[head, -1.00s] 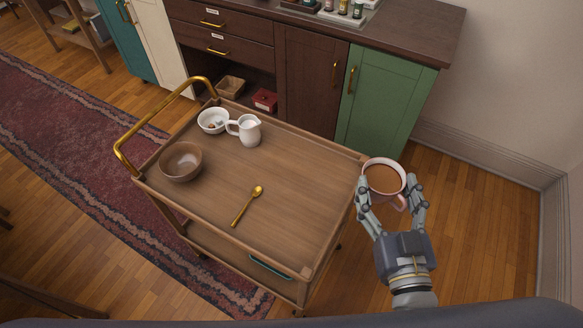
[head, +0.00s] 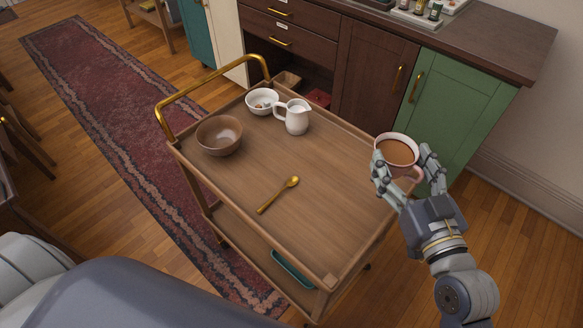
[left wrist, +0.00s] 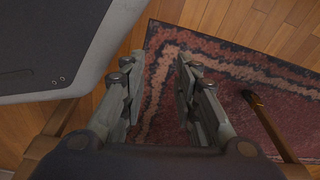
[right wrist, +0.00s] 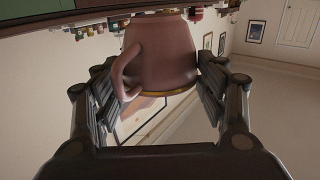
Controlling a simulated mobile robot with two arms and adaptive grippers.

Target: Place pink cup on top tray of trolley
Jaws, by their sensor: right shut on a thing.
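The pink cup (head: 396,152), filled with brown liquid, is upright in my right gripper (head: 408,178), whose fingers close on its sides. The cup also shows between the fingers in the right wrist view (right wrist: 165,55), its handle toward the left. In the head view the cup appears at the right edge of the trolley's wooden top tray (head: 325,165); its height above the tray is hard to tell. My left gripper (left wrist: 155,75) shows in the left wrist view with its fingers apart and nothing between them, above the rug.
On the top tray stand a brown bowl (head: 219,136), a white bowl (head: 262,102) and a white jug (head: 296,117); a gold spoon (head: 278,195) lies nearer the front. The tray's right half is clear. A green cabinet (head: 455,105) stands behind.

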